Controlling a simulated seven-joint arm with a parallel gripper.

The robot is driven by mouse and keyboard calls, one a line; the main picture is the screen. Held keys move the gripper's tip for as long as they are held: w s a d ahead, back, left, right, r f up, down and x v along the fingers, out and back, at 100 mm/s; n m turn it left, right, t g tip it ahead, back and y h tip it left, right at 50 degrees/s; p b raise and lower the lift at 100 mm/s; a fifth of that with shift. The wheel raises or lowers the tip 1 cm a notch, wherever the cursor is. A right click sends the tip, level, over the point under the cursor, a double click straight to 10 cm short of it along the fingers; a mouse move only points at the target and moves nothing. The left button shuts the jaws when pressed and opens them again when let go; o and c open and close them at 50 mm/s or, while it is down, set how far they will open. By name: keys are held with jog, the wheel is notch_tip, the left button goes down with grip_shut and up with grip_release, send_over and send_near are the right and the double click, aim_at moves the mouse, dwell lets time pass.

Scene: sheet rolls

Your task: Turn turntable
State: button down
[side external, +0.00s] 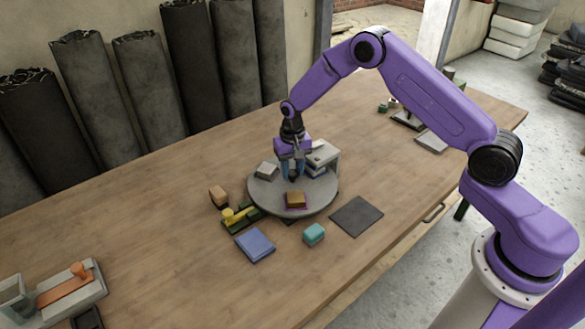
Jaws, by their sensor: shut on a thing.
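The turntable (269,201) is a round grey disc on the wooden table, near the middle of the side external view. On it are a grey block (266,170) at the far left, a brown block on a purple base (296,200) at the front, and a grey stepped piece (323,156) at or behind its right edge.
Around the disc lie a tan block (218,196), a green and yellow tool (241,215), a blue pad (255,245), a teal block (314,234) and a dark flat square (357,216). An orange-handled device (75,285) stands front left. The table (150,215) is clear at left.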

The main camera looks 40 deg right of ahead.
aim_at(293, 172)
jog(key=shift+m, duration=11.8)
jog(key=c, duration=0.7)
grip_release()
jog(key=shift+r, duration=0.15)
notch_tip(293, 172, up, 17)
